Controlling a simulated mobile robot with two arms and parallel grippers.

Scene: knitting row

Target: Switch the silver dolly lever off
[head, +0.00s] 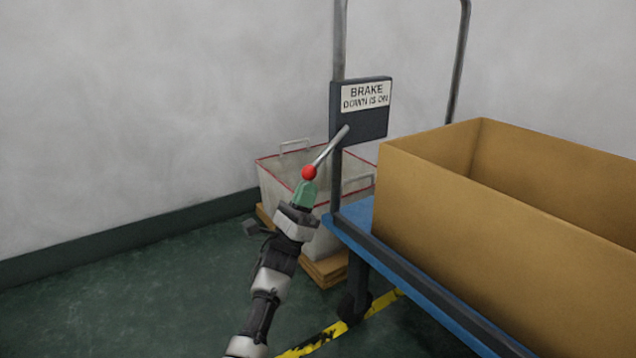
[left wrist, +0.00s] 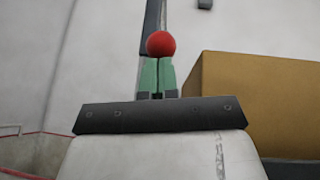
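The silver dolly lever (head: 331,146) slants down and to the left from a dark plate (head: 362,121) on the dolly's upright. It ends in a red ball knob (head: 309,172), which also shows in the left wrist view (left wrist: 161,44). The plate's label (head: 366,95) reads "BRAKE DOWN IS ON". My left gripper (head: 307,184) has green fingers, closed together, with their tips right at the underside of the knob. The knob sits beyond the tips, not between them; I cannot tell whether they touch. My right gripper is not in view.
The blue dolly (head: 352,212) carries a large open cardboard box (head: 500,225) to the right. A white, red-rimmed bin (head: 281,184) stands on a wooden base behind my left gripper, near the wall. Yellow-black tape (head: 316,341) marks the floor. Floor at the left is clear.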

